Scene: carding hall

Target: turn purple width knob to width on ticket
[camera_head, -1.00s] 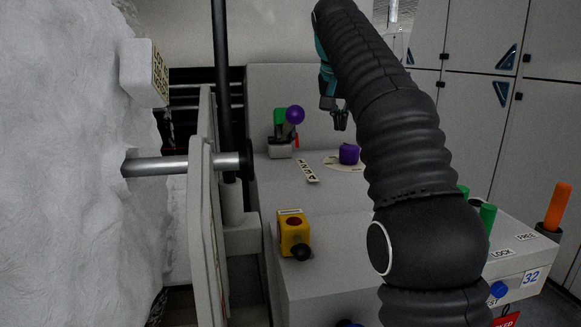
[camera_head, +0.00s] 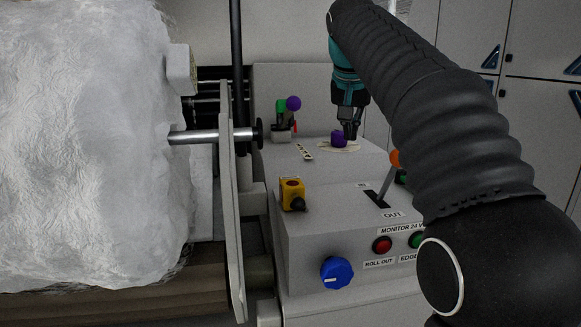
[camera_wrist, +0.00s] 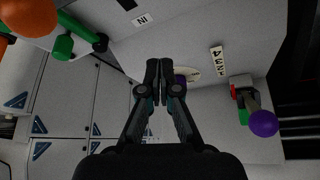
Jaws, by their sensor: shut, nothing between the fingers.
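The purple knob (camera_head: 338,139) stands on a pale dial plate on the top of the grey machine housing. My gripper (camera_head: 351,134) is just right of it in the head view, fingers pointing down, shut and empty. The dial's marks are too small to read. I cannot make out a readable width ticket in the current views.
A lever with a purple ball (camera_head: 293,103) and a green part stands left of the knob. A large white roll (camera_head: 80,150) fills the left.

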